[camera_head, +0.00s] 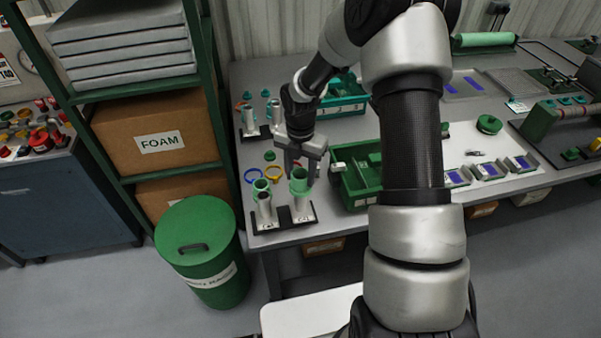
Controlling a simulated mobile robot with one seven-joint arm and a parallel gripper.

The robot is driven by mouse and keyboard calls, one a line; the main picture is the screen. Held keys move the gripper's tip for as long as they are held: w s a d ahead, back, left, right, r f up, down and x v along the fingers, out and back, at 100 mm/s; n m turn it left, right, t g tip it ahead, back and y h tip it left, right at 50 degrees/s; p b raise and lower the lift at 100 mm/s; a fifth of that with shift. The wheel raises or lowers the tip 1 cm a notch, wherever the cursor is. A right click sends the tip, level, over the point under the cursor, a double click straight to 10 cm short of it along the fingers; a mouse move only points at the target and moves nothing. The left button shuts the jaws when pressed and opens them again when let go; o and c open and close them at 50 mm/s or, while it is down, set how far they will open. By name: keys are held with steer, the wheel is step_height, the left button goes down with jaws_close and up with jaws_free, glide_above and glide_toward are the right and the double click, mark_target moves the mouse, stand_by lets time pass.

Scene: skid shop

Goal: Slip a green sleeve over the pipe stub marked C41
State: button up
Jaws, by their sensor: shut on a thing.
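My gripper (302,172) points down over the front pipe stand, its fingers shut on a green sleeve (299,186). The sleeve is at the top of the right-hand grey pipe stub (301,208); I cannot tell how far it is over the stub. A second stub (264,212) stands to its left with a green ring-shaped piece (262,186) at its top. Both stubs are upright on a dark base (283,222). Small white labels show at their feet, too small to read surely, so I cannot confirm which is C41.
Blue (253,176) and yellow (274,172) rings lie behind the stubs. Another pipe stand (249,130) is at the back left. A green crate (361,203) stands close on the right. A green bin (204,257) and shelf are left of the table.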

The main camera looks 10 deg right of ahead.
steer(key=shift+f, duration=0.4)
steer(key=shift+f, duration=0.2)
stand_by(0.3)
steer(key=shift+f+b, duration=0.25)
steer(key=shift+b, duration=0.15)
steer(key=shift+f, duration=0.25)
steer(key=shift+f, duration=0.2)
stand_by(0.4)
steer(key=shift+f+b, duration=0.3)
steer(key=shift+b, duration=0.05)
steer(key=shift+f, duration=0.15)
steer(key=shift+f, duration=0.35)
steer(key=shift+f, duration=0.15)
stand_by(0.6)
